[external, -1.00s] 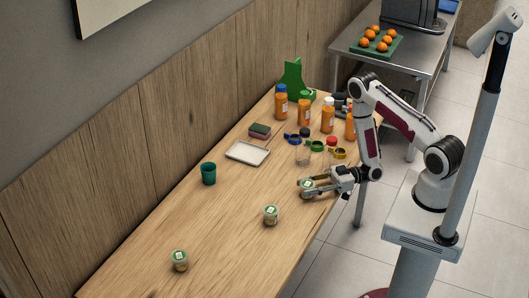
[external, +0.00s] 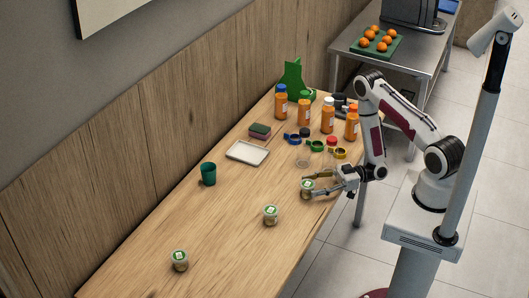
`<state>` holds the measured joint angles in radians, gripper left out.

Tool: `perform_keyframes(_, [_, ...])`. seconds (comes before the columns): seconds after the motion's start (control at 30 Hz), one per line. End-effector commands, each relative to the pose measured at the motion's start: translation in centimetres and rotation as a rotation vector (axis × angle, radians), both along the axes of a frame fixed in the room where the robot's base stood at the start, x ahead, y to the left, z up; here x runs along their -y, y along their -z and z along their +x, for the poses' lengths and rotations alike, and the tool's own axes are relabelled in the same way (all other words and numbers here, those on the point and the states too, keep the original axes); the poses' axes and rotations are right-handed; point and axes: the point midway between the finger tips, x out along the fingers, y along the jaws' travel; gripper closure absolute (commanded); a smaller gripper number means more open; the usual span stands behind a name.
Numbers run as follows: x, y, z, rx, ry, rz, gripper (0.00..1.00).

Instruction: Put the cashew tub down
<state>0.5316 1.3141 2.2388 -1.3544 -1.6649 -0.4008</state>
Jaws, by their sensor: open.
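Three similar small clear tubs with green-and-white lids stand on the wooden table; their contents are too small to tell apart, so I cannot say from looks which is the cashew tub. One tub (external: 307,188) stands upright between the fingers of my gripper (external: 316,187). The fingers are open around it, near the table's right edge. A second tub (external: 271,214) stands to the lower left, and a third tub (external: 180,260) stands farther off at the lower left.
Several orange juice bottles (external: 304,113) and small jars with coloured lids (external: 316,147) stand behind my gripper. A white tray (external: 248,152), a sponge (external: 260,130) and a green cup (external: 208,174) are to the left. The table's lower-left part is mostly clear.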

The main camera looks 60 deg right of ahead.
Motion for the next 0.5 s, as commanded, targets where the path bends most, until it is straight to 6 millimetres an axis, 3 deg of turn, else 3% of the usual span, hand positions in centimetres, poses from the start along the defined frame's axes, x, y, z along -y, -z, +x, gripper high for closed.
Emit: perform_keyframes(0.5, [3.2, -0.7, -2.9, -0.001, 0.003, -0.001, 0.49])
